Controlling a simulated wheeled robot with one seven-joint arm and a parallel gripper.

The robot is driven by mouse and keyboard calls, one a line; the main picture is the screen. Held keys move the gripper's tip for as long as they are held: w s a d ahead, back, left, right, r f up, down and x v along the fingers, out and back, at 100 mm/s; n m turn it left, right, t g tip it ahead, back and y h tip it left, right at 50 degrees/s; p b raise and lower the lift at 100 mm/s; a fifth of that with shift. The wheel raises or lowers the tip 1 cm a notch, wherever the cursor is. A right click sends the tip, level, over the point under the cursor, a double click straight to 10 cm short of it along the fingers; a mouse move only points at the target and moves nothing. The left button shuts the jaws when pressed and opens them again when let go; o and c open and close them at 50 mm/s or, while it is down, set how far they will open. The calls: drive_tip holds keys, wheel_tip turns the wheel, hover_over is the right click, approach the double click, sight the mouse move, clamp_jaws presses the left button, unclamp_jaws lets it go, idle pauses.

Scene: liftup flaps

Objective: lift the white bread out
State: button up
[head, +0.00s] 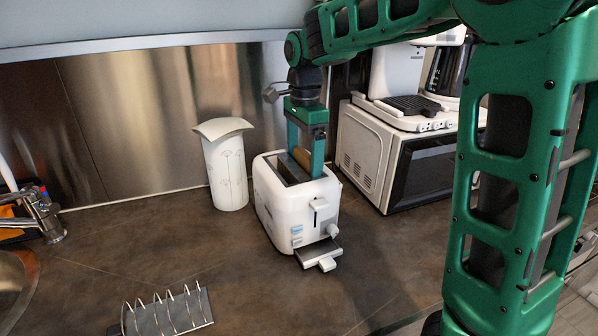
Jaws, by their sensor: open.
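A white toaster (283,212) stands upright on the dark counter, with its crumb tray (319,253) pulled out at the front. A slice of bread (302,157) with a brown face shows at the top of the toaster's right side, between my gripper's fingers. My gripper (306,160) points straight down from above. Its green fingers are apart, one on each side of the bread, with the tips at or in the toaster's slot. I cannot tell whether a finger touches the bread. The bread's lower part is hidden inside the toaster.
A white patterned canister (226,170) stands behind left of the toaster. A white microwave (392,155) with an appliance on top stands close on the right. A wire toast rack (166,312) lies at the front left, near a sink (17,285). The counter between is clear.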

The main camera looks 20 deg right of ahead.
drive_tip(key=c, duration=0.6)
